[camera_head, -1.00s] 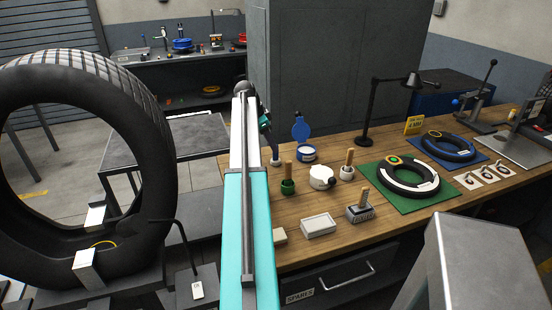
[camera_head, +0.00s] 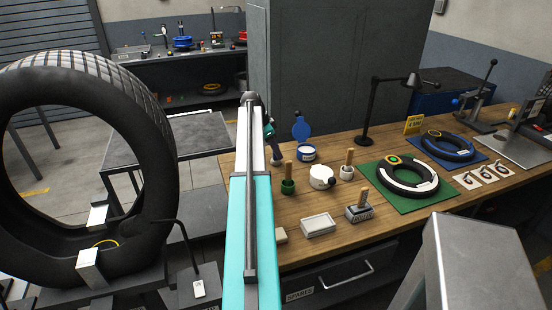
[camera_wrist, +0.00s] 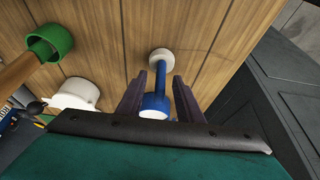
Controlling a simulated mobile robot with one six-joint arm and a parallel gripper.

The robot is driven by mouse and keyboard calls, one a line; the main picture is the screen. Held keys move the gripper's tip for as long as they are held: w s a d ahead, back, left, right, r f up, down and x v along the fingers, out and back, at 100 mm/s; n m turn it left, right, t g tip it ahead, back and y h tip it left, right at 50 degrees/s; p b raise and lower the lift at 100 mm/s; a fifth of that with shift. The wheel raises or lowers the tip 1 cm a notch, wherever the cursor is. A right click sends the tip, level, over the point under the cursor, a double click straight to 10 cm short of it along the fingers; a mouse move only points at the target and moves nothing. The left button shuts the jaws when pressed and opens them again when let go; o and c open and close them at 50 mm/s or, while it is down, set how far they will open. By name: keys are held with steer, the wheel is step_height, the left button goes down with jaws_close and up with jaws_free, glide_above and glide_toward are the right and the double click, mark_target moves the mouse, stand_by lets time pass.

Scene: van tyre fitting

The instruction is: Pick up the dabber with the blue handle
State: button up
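The dabber with the blue handle (camera_wrist: 161,81) stands on the wooden bench top in the wrist view, with a round white foot (camera_wrist: 161,57) on the wood. My gripper (camera_wrist: 158,97) is open, with one dark finger on each side of the blue handle. Gaps show between the handle and both fingers, so the handle looks untouched. In the head view, my gripper (camera_head: 272,138) is low over the bench's back left part, partly behind my own arm.
A green mat (camera_head: 402,201) bears a ring farther right. A tall grey cabinet (camera_head: 335,60) rises behind.

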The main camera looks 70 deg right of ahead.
jaws_close()
steer(key=shift+r, duration=0.1)
steer(key=shift+r+b, duration=1.15)
steer(key=shift+r, duration=3.8)
